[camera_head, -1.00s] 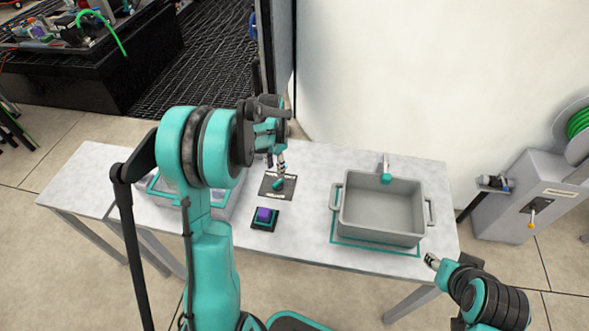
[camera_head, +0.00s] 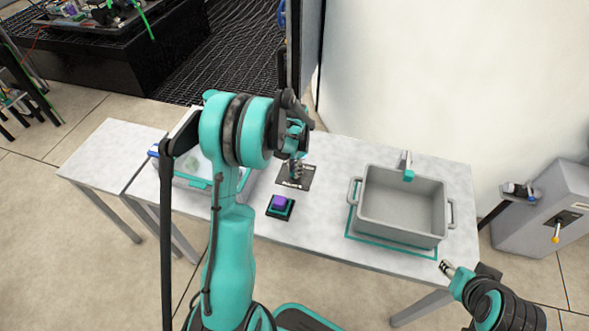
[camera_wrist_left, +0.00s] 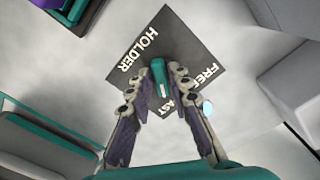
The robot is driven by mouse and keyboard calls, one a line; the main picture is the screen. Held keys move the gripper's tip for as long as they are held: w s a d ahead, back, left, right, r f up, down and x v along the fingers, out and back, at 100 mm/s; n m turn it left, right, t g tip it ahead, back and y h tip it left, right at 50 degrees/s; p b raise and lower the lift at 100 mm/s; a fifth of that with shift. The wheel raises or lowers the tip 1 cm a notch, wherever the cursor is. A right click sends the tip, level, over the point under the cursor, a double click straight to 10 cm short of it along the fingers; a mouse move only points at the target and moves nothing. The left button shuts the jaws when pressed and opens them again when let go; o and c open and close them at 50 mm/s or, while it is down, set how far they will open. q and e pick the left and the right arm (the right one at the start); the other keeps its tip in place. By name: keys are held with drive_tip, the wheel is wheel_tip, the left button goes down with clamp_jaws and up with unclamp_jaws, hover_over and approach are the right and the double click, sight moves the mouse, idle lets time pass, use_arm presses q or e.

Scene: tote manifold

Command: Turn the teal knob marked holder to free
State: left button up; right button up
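The teal knob (camera_wrist_left: 158,72) stands on a dark square plate (camera_wrist_left: 150,38) lettered HOLDER, FREE and a partly hidden word ending in AST. A pale mark on the knob points toward that partly hidden word. My left gripper (camera_wrist_left: 160,72) is open, with one finger on each side of the knob; small gaps seem to show. In the head view my left gripper (camera_head: 296,178) is over the plate (camera_head: 308,176) and hides the knob. My right gripper (camera_head: 446,267) hangs near the table's front right edge, away from the plate; its finger opening is too small to judge.
A purple button on a dark base (camera_head: 280,206) sits in front of the plate. A grey tote (camera_head: 362,215) stands to the right, with a teal-tipped clamp (camera_head: 408,174) behind it. A lidded bin (camera_head: 180,182) stands to the left. The tabletop (camera_head: 320,224) between button and tote is bare.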

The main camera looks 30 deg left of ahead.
use_arm(q)
clamp_jaws()
drive_tip(key=shift+n, duration=0.3)
drive_tip(key=n, duration=0.6)
drive_tip(key=shift+d, duration=0.15)
drive_tip(key=n, duration=0.4)
drive_tip(key=shift+b, duration=0.35)
drive_tip(key=shift+d+n, duration=0.1)
drive_tip(key=shift+n, duration=1.5)
drive_tip(key=shift+w+n, duration=0.1)
drive_tip(key=shift+n, duration=0.2)
